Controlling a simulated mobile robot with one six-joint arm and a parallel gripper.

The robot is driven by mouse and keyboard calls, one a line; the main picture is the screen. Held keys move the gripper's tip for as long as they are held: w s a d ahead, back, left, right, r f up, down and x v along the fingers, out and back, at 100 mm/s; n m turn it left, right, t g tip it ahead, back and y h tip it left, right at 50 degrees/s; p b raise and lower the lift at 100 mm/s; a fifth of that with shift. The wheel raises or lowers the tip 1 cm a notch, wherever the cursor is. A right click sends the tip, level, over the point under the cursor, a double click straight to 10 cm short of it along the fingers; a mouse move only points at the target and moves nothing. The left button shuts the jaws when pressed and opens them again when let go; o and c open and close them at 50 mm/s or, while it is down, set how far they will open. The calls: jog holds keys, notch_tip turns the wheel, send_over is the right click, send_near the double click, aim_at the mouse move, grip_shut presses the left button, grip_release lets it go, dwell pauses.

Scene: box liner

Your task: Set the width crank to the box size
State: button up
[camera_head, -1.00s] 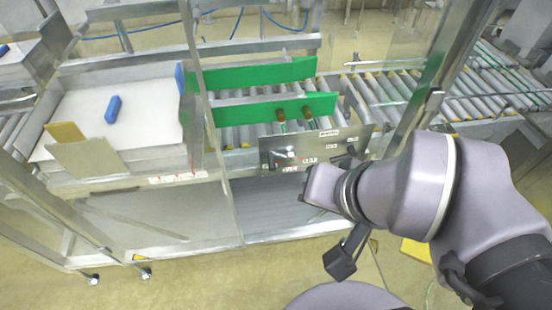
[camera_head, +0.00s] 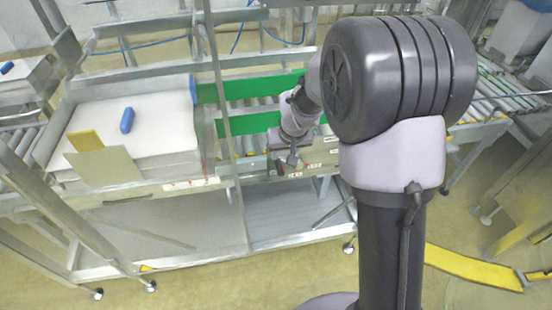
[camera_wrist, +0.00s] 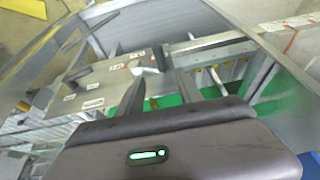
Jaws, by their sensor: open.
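The grey control panel (camera_head: 318,156) with small white labels is on the front of the conveyor, partly hidden by my arm in the head view. It also shows tilted in the wrist view (camera_wrist: 98,88). A grey crank (camera_wrist: 158,58) sticks out from the panel near my fingertips in the wrist view. A second, dark crank (camera_wrist: 78,76) is further left on the panel. My gripper (camera_wrist: 157,78) is open, with its two fingers spread toward the panel. I cannot tell whether a finger touches the crank. In the head view my gripper (camera_head: 290,160) is over the panel's left part.
Green guide rails (camera_head: 250,122) stand over the rollers behind the panel. A table with white sheets (camera_head: 165,120) and a blue block (camera_head: 127,120) is at left. A metal post (camera_head: 222,100) stands close left of my gripper. A yellow floor strip (camera_head: 475,268) lies at right.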

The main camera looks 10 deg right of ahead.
aim_at(280, 166)
jog(key=b+x, duration=0.3)
jog(key=x, duration=0.8)
jog(key=shift+f, duration=0.2)
grip_shut()
dwell(0.7)
